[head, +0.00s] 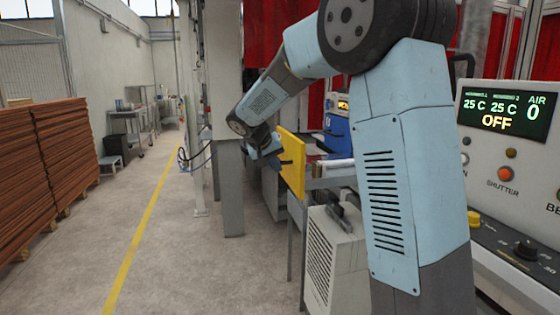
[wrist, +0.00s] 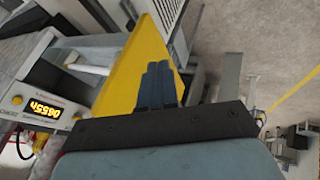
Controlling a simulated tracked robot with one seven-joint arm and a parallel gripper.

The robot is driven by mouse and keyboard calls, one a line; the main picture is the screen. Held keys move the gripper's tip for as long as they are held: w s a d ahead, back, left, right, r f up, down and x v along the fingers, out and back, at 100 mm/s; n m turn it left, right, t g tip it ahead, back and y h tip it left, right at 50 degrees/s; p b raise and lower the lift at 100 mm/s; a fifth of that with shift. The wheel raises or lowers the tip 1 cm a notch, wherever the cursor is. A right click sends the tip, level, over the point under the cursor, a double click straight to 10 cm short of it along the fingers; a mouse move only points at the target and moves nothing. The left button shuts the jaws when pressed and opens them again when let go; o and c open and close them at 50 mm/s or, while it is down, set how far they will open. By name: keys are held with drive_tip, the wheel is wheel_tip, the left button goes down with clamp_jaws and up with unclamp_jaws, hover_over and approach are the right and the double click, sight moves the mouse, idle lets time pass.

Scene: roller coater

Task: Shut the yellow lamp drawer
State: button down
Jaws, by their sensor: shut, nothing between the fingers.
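The yellow lamp drawer (head: 292,163) shows in the head view as an upright yellow front panel at the end of a metal rail, left of my arm. The panel stands out from the machine body, so the drawer is open. In the wrist view the yellow panel (wrist: 136,64) lies just beyond the fingers. My gripper (wrist: 158,68) is shut and empty, with its fingertips over the panel in that view. In the head view my gripper (head: 284,161) is at the panel's left side, close to its face. I cannot tell whether it touches.
A control panel (head: 508,110) reading OFF stands at the right. A grey post (head: 229,185) rises left of my gripper. Stacked brown boards (head: 65,150) line the left; the floor (head: 180,260) between is clear.

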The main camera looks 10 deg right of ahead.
drive_tip(key=shift+w+d+f, duration=0.35)
drive_tip(key=shift+d+f, duration=0.35)
drive_tip(key=shift+d, duration=0.4)
drive_tip(key=shift+w+d+f, duration=0.4)
drive_tip(key=shift+d+f, duration=0.35)
drive_tip(key=shift+d, duration=0.3)
drive_tip(key=shift+w+d+f, duration=0.35)
drive_tip(key=shift+d+f, duration=0.35)
drive_tip(key=shift+d, duration=0.4)
